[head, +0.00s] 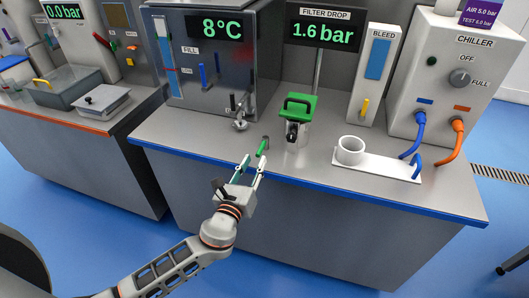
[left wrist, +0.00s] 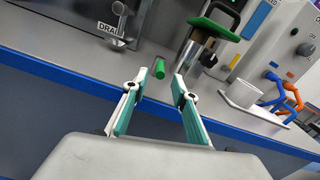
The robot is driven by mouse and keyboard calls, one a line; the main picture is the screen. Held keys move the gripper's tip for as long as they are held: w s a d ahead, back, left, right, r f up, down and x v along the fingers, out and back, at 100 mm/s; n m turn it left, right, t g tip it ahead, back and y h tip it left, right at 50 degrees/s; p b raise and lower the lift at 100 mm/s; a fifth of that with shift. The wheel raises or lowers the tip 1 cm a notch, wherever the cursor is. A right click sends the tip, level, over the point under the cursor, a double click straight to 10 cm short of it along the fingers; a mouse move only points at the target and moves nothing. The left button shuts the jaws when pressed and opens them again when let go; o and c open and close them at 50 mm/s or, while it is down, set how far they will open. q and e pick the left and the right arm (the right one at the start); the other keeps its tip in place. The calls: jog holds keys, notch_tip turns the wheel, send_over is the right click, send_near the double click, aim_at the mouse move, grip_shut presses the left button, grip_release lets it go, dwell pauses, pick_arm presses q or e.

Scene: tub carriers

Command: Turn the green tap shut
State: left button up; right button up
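The green tap shows as a short green handle (head: 262,147) near the front of the worktop, right of the drain fitting. It also shows in the left wrist view (left wrist: 159,68), just beyond my fingertips and roughly in line with the gap between them. My left gripper (head: 252,165) is open and empty at the worktop's front edge. Its two teal-padded fingers (left wrist: 159,80) stand apart, and I see no contact with the handle. The tap's mount is hard to make out. My right gripper is not in view.
A metal drain fitting (head: 240,122) sticks out from the tank (head: 213,70) behind. A metal canister with a green lid (head: 299,104) stands right of the tap. Further right are a white holder (head: 380,166) and the chiller (head: 447,75) with blue and orange hoses.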

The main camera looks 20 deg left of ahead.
aim_at(257, 157)
pick_arm(q)
jog(key=w, duration=0.5)
jog(key=shift+w+d, duration=0.15)
jog(key=shift+w, duration=0.25)
jog(key=shift+c, duration=0.4)
grip_shut()
